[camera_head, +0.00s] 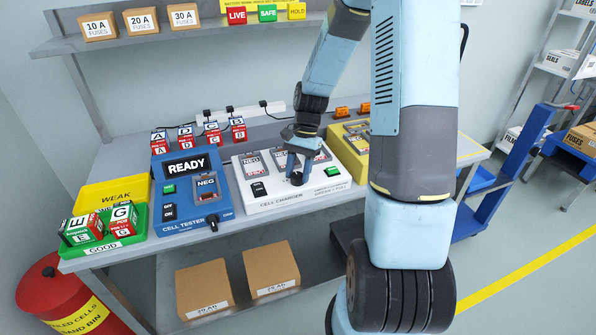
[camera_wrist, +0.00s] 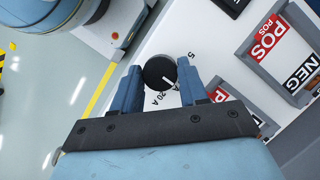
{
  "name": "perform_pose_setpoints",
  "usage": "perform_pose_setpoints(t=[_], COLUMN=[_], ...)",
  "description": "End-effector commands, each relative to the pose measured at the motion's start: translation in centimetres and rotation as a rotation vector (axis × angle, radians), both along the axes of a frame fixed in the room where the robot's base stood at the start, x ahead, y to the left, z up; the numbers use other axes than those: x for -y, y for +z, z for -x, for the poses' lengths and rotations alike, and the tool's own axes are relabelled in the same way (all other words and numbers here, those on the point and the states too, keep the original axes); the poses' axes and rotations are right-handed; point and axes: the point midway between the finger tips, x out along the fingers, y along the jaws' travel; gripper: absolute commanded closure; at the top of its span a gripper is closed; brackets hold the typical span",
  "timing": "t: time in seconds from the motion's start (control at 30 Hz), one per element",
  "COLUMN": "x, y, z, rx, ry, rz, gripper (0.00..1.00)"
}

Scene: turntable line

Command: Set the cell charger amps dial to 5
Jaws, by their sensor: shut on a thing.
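The white cell charger (camera_head: 262,205) stands on the bench right of the blue cell tester. Its black amps dial (camera_head: 296,179) is at its front, under my gripper (camera_head: 299,165). In the wrist view my gripper (camera_wrist: 161,78) is shut on the dial (camera_wrist: 158,70), one finger on each side. The right finger hides the panel where the mark points, so any label there cannot be read.
A yellow unit (camera_head: 347,150) stands right of the charger. Green GOOD (camera_head: 125,243) and yellow WEAK (camera_head: 95,198) trays are at the left.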

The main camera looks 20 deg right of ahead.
Motion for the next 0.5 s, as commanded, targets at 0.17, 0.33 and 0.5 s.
perform_pose_setpoints(t=[0.17,0.33,0.5], x=[-0.01,-0.02,-0.07], y=[0.02,0.03,0.03], z=[-0.04,-0.07,-0.12], rx=[0.001,0.002,0.002], ry=[0.000,0.004,0.038], rz=[0.000,0.000,-0.001], gripper=[0.84,0.88,0.88])
